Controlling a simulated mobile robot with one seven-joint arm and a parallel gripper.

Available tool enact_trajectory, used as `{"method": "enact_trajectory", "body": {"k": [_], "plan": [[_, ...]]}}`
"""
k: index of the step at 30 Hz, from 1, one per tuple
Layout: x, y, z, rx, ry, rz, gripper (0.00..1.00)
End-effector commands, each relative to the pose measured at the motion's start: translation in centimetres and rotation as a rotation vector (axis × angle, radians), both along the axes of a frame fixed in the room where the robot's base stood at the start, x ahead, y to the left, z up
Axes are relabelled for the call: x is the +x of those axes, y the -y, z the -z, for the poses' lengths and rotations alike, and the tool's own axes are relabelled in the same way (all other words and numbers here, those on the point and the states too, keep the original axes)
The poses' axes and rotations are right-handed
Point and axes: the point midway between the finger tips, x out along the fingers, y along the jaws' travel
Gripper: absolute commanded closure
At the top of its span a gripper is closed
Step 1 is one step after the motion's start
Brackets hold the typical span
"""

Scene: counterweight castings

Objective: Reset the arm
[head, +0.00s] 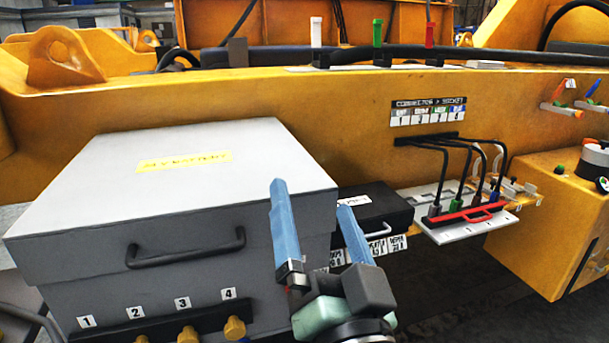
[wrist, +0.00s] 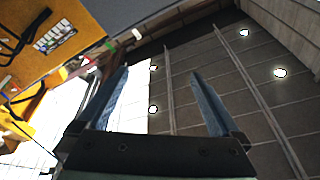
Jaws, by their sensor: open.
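My gripper (head: 316,215) stands in the lower middle of the head view, with its two blue fingers pointing up and spread apart. It is empty. It is in front of the right side of a large grey box (head: 200,180) and looks apart from it. In the wrist view my gripper (wrist: 160,95) also shows both blue fingers wide apart with nothing between them. That view looks up past the fingers at a dark ceiling (wrist: 190,80) with bright lamps.
The grey box has a handle and numbered yellow knobs (head: 187,334). A black case (head: 372,212) sits behind my gripper. To the right, plugs with black cables stand on a white plate (head: 470,232) with a red handle. A yellow beam (head: 330,120) runs behind. A yellow box (head: 550,230) stands far right.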

Motion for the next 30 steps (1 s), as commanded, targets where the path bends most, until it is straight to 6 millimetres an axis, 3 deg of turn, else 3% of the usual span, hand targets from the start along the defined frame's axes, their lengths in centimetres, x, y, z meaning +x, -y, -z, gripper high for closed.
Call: {"method": "enact_trajectory", "body": {"k": [1,3,6,12,24,30], "plan": [[-0.5,-0.6,-4.0,-0.089,0.098,0.050,0.00],[-1.5,-1.0,-8.4,-0.198,0.212,0.139,0.00],[-3.6,-1.4,-13.8,-0.313,0.350,0.260,0.00],[-9.1,-1.6,-22.3,-0.456,0.578,0.505,0.00],[-8.2,-1.5,-32.0,-0.452,0.550,0.487,0.00],[-8.2,-1.5,-34.2,-0.452,0.548,0.486,0.00]]}}
